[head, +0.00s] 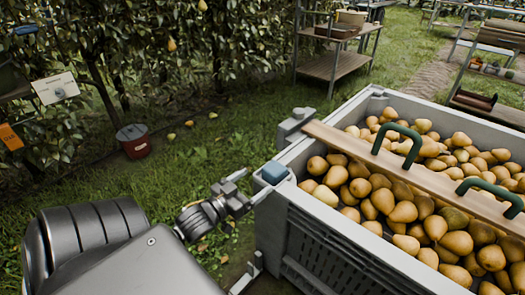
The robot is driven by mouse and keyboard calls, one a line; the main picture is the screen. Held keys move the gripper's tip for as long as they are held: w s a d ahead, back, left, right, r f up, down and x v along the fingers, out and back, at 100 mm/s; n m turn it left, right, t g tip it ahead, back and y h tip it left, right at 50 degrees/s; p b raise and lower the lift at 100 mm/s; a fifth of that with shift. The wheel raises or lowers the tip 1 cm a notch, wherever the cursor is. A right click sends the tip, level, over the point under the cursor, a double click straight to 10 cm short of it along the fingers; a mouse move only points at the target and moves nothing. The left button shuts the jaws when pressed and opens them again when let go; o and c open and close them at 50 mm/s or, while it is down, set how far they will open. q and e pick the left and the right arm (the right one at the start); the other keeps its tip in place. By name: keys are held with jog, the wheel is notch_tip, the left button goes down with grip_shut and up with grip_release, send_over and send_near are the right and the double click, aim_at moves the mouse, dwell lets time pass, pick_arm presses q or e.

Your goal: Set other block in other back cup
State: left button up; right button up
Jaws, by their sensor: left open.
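A blue block (275,172) sits on the near left corner of the grey pear crate (330,243), in or on a pale corner fitting whose shape I cannot make out fully. My left gripper (251,185) is open and empty, just left of the blue block and outside the crate's corner. It looks apart from the block. Another grey fitting (290,131) with a small greyish piece (303,113) on it is at the crate's left edge, farther back. I cannot tell whether that piece is a block. My right gripper is out of view.
Many pears (400,212) fill the crate. A wooden board (400,175) with two green handles (397,140) lies across it. A red bucket (134,141) stands on the grass near fallen pears. A wooden shelf (335,66) stands behind.

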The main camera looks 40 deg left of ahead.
aim_at(274, 168)
pick_arm(q)
jog(key=w+b, duration=0.1)
jog(key=w, duration=0.7)
jog(key=shift+w+d, duration=0.1)
jog(key=shift+w+b, duration=0.3)
jog(key=shift+w, duration=0.4)
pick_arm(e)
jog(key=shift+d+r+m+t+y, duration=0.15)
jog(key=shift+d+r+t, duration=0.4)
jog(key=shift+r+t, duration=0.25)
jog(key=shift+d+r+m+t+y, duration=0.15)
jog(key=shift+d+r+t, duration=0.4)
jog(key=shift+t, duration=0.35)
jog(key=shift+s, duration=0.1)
pick_arm(q)
jog(key=c, duration=0.9)
jog(key=o, duration=0.9)
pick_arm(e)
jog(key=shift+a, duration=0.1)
pick_arm(q)
jog(key=shift+s, duration=0.15)
